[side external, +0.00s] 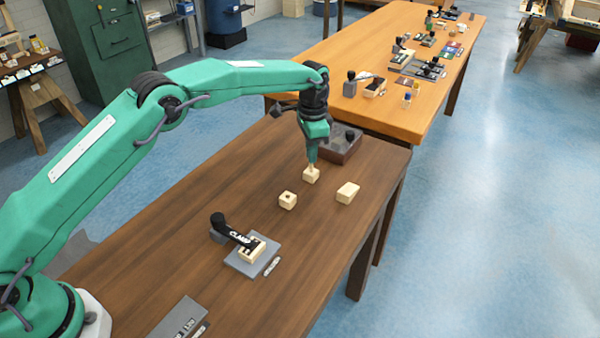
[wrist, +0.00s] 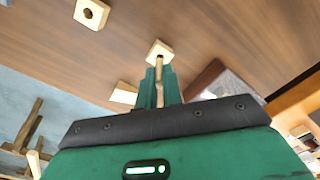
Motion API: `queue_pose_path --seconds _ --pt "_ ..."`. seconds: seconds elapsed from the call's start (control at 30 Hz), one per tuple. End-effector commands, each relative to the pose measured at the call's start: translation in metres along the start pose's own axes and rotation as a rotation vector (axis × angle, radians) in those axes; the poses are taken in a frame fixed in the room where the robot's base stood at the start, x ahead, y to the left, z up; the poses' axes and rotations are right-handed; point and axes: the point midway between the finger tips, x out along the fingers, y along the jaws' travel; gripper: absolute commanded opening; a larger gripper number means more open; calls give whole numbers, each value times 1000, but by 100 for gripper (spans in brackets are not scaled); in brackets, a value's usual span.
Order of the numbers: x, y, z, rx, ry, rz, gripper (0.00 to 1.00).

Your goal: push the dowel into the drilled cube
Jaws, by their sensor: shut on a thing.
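My gripper (side external: 312,158) points down over the dark wooden table and is shut on a thin pale dowel (wrist: 160,92). The dowel stands about upright between the fingers, with its lower end at the top of a pale wooden cube (side external: 311,176). This cube also shows in the wrist view (wrist: 159,48), just past the fingertips. I cannot tell whether the dowel's end is inside a hole there or only touching the top. A second pale cube (side external: 288,201) with a dark drilled hole sits nearer the camera, and it shows at upper left in the wrist view (wrist: 91,13).
A pale flat block (side external: 348,193) lies to the right. A dark box (side external: 341,150) stands behind my gripper. A black-handled clamp (side external: 233,232) holds a block on a grey plate in front. An orange-brown bench (side external: 320,80) with tools adjoins the table's far end.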

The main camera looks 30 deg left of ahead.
Motion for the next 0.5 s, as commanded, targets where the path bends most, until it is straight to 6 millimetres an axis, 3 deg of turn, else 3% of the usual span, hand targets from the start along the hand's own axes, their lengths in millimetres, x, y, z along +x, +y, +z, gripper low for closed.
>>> queue_pose_path --seconds 0.5 --pt "10 0 0 0 -1 1 0"
